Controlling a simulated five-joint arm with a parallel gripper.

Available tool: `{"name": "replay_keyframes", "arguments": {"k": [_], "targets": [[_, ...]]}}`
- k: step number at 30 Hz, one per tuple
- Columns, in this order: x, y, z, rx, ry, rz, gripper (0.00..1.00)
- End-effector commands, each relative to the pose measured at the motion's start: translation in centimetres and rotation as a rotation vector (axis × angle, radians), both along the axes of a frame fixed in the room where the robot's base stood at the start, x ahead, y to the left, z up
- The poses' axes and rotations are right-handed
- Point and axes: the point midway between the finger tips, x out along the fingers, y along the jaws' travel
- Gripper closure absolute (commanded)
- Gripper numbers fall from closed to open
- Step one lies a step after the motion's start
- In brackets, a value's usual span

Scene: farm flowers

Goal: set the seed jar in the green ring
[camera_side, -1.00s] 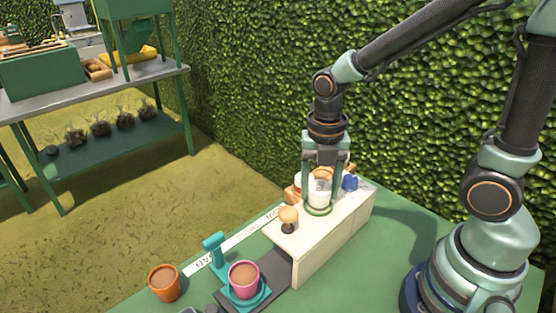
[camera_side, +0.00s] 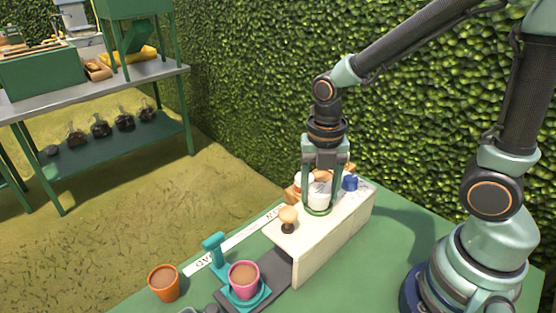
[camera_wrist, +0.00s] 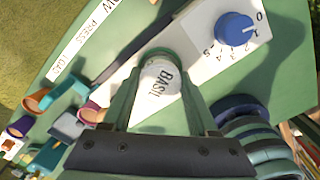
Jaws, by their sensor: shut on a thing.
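The seed jar (camera_side: 319,194) is white with dark lettering, which reads in part "BASI" in the wrist view (camera_wrist: 160,80). My gripper (camera_side: 319,202) is shut on it, one finger on each side. The jar is upright, low over the green ring (camera_side: 318,212) on the cream box top. The ring shows around the foot of the jar. From these views I cannot tell whether the jar's bottom touches the box top inside the ring.
A wooden knob (camera_side: 288,216) stands left of the jar on the cream box (camera_side: 328,240), and a blue dial (camera_wrist: 235,28) is on its other side. A pink pot (camera_side: 244,279) sits in a teal holder. An orange pot (camera_side: 164,283) stands further left.

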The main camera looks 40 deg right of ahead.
Motion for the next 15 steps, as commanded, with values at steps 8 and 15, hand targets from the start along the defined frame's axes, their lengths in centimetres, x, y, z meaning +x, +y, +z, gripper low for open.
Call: {"name": "replay_keyframes", "arguments": {"k": [8,15], "targets": [[-0.03,0.00,-0.55,0.000,0.001,0.000,0.95],[0.00,0.00,-0.51,0.000,0.000,0.000,0.28]]}}
